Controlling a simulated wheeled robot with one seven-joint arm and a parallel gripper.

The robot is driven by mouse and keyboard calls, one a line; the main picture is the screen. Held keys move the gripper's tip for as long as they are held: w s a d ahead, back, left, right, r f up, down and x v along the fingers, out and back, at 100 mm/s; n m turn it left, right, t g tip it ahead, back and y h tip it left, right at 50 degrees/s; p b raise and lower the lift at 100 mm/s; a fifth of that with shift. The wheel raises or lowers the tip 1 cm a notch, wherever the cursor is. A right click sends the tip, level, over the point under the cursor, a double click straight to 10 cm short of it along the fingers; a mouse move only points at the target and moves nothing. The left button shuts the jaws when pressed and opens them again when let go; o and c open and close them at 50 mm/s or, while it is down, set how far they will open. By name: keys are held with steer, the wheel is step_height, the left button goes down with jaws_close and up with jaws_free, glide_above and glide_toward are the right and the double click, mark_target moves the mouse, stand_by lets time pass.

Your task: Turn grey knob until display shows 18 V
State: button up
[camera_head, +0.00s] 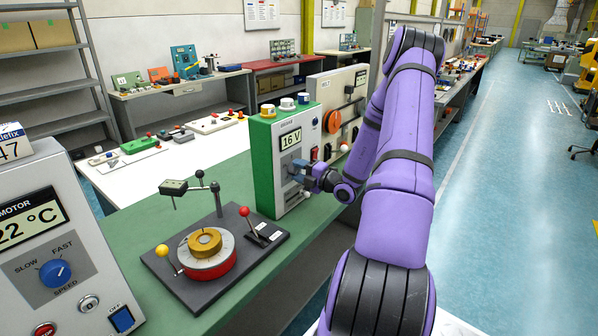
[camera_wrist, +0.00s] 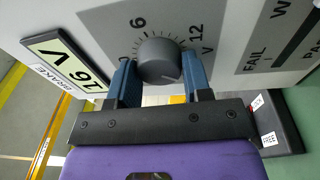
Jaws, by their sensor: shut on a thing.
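The green and white box (camera_head: 265,160) stands on the green bench. Its display (camera_head: 291,139) reads 16 V, and the same display shows sideways in the wrist view (camera_wrist: 62,65). The grey knob (camera_wrist: 159,60) is round, on a grey panel with a scale marked 6 and 12. My gripper (camera_head: 299,172) is at the box's front face; in the wrist view its blue fingers (camera_wrist: 161,80) sit on both sides of the knob, shut on it. In the head view the fingers largely hide the knob.
A black plate (camera_head: 240,240) with a red and gold disc and small levers stands left of the box. A motor unit (camera_head: 60,250) is at the front left. A panel with an orange wheel (camera_head: 333,121) stands behind the box.

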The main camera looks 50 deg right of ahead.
steer(key=shift+m, duration=0.9)
steer(key=o, duration=0.9)
steer(key=shift+s, duration=0.1)
steer(key=s, duration=0.3)
steer(key=s+d, duration=0.1)
steer(key=s, duration=0.3)
steer(key=s+f, duration=0.1)
steer(key=s, duration=0.2)
steer(key=shift+s+d, duration=0.25)
steer(key=shift+d, duration=0.1)
